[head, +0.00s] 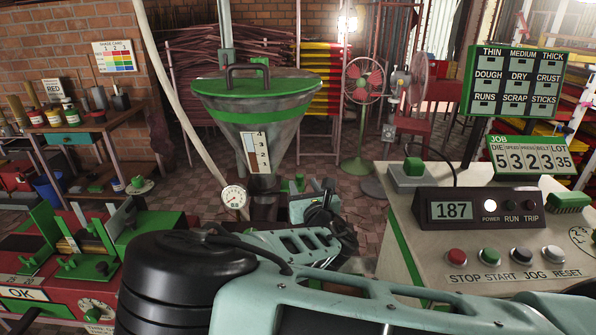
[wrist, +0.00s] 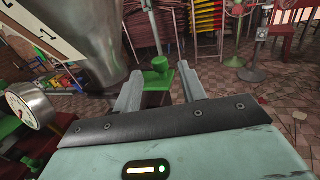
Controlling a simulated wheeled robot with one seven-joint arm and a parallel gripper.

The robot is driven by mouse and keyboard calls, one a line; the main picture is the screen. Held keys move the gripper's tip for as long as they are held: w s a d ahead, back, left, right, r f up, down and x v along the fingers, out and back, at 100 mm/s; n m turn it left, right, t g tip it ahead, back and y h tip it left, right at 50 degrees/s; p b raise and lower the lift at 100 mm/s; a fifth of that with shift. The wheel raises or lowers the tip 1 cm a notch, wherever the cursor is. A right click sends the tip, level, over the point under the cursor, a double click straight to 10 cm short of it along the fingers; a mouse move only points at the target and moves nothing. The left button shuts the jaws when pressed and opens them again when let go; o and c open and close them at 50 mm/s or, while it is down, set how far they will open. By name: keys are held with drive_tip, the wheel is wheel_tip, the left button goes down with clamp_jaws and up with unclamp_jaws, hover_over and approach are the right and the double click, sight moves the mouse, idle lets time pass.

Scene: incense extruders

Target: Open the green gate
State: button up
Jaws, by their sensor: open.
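A green plate with a round green knob (wrist: 158,76) shows in the wrist view, just below and right of the hopper's metal cone; it looks like the gate. Green parts (head: 297,185) also show beside the hopper's lower end in the head view, partly hidden by my arm. My gripper (wrist: 161,84) is open, with one finger on each side of the green plate in the wrist view. I cannot tell whether the fingers touch it. No object shows held.
A round pressure gauge (head: 234,197) stands left of the hopper's outlet and close by in the wrist view (wrist: 24,108). A control console (head: 480,225) reading 187 is at right. A red bench (head: 55,275) with green fixtures is at left. Fans (head: 363,82) stand behind.

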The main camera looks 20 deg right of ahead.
sight(301, 180)
drive_tip(key=w, duration=0.3)
drive_tip(key=w+p, duration=0.1)
drive_tip(key=w, duration=0.3)
drive_tip(key=shift+d, duration=0.2)
